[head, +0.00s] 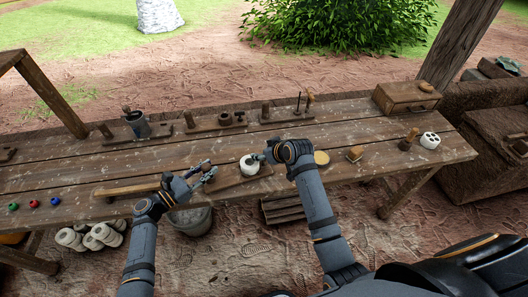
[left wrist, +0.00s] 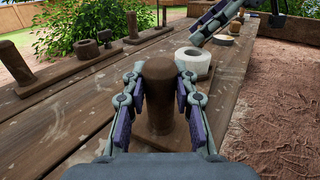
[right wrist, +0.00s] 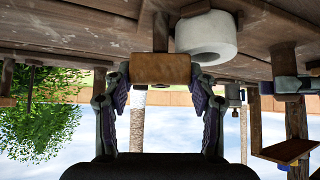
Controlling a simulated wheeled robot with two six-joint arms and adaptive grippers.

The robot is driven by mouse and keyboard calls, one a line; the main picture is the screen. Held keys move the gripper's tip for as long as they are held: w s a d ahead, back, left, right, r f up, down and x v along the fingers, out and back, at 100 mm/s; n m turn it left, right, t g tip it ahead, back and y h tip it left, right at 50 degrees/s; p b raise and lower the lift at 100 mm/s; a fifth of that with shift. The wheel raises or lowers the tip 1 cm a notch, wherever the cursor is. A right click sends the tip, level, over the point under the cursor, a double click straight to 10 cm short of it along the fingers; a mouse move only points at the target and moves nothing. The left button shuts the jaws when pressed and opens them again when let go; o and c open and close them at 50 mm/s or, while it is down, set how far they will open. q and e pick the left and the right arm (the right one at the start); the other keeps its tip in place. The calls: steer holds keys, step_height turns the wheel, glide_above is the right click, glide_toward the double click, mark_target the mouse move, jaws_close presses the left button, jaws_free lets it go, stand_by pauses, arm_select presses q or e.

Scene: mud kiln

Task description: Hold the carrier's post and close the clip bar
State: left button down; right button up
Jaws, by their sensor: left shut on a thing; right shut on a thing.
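The carrier (head: 232,181) is a brown wooden board on the bench, with a white roll-shaped piece (head: 250,166) beside its post. The post (left wrist: 158,85) stands upright between the fingers of my left gripper (left wrist: 160,98), which is shut on it. In the head view, my left gripper (head: 206,173) is left of the white piece. My right gripper (head: 266,157) is just right of it. In the right wrist view, my right gripper (right wrist: 162,82) is shut on a brown wooden block (right wrist: 160,68), apparently the clip bar's end. The rest of the bar is hidden.
A wooden rack with pegs (head: 225,120) runs along the bench's back. A drawer box (head: 405,98), a white holed pot (head: 430,141), a brush (head: 408,141) and a yellow disc (head: 321,157) are at right. Coloured balls (head: 33,204) lie at left; a bucket (head: 190,219) stands below.

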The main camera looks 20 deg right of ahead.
steer(key=shift+m+h, duration=0.8)
steer(key=shift+m, duration=0.2)
steer(key=o, duration=1.2)
